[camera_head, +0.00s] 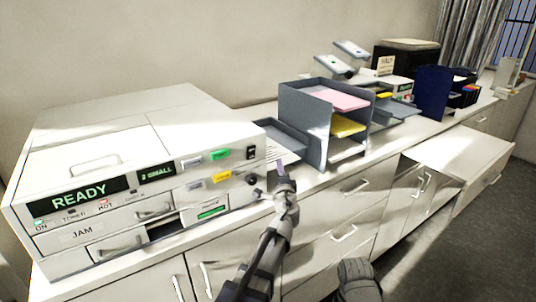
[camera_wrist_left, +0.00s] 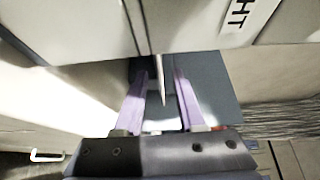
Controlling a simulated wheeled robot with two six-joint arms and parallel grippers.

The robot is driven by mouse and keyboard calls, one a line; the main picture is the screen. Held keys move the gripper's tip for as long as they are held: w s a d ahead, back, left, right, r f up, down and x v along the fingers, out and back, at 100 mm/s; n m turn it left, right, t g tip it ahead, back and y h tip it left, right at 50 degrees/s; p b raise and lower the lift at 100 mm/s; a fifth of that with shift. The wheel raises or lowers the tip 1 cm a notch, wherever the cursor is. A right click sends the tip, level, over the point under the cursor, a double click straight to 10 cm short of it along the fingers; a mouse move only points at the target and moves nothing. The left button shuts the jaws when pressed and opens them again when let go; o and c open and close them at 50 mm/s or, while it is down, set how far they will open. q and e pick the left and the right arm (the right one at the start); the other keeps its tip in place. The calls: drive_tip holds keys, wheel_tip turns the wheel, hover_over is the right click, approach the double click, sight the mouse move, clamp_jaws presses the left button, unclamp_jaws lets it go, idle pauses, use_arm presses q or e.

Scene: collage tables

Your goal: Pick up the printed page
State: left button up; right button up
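The left gripper (camera_head: 279,168) is beside the right side of the white printer (camera_head: 110,150), at the grey output tray (camera_head: 288,137). In the left wrist view, the two purple fingers of the left gripper (camera_wrist_left: 162,88) stand apart. A thin white edge, which looks like the printed page (camera_wrist_left: 159,82) seen edge-on, lies between them, with gaps showing on both sides. The grey tray (camera_wrist_left: 212,85) is behind the fingers. The right gripper is not in view.
A grey paper organizer (camera_head: 314,125) with pink and yellow sheets stands right of the output tray. A counter drawer (camera_head: 455,153) stands open at the right.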

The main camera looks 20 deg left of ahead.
use_arm(q)
drive_tip(key=shift+x, duration=0.85)
drive_tip(key=shift+s, duration=0.1)
clamp_jaws()
